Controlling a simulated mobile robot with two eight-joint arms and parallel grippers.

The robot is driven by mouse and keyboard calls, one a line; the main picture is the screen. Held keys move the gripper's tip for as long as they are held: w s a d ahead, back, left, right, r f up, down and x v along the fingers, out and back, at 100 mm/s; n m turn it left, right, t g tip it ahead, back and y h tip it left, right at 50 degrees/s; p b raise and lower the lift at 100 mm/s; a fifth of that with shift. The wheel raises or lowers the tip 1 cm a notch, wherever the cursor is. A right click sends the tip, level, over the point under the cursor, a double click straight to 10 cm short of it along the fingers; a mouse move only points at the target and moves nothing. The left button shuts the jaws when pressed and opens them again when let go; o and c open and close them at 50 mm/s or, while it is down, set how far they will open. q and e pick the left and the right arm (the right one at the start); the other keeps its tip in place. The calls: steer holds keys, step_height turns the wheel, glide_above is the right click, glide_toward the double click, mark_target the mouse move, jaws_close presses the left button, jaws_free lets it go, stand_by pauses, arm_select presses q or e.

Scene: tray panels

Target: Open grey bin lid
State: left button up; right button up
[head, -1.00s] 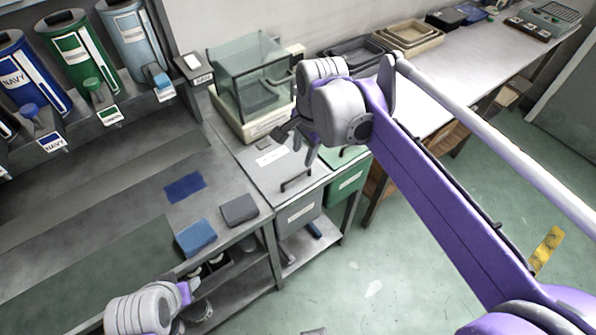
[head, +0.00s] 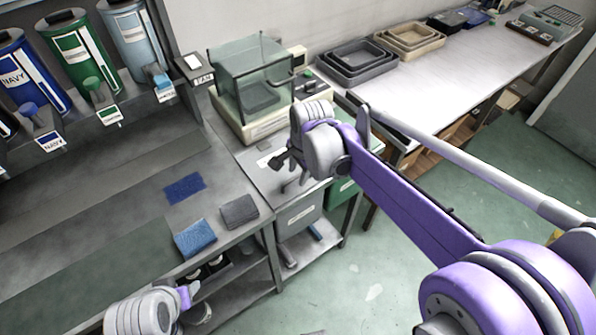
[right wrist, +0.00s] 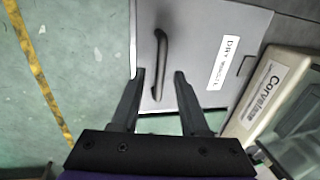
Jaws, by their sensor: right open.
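The lid carries a white label (right wrist: 224,62) and a dark bar handle (right wrist: 160,52). My right gripper (head: 286,165) is over the lid, partly hidden by its own wrist. In the right wrist view its open fingers (right wrist: 160,76) lie on either side of the handle's near end, with nothing clamped. My left arm shows at the lower left, but its gripper does not show.
A glass-sided balance (head: 250,85) stands behind the lid, its base close to the right finger in the wrist view. A green bin (head: 342,192) is right of the grey one. Blue and grey cloths (head: 196,238) lie on the left bench. Floor in front is clear.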

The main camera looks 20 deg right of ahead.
jaws_close()
stand_by(1.3)
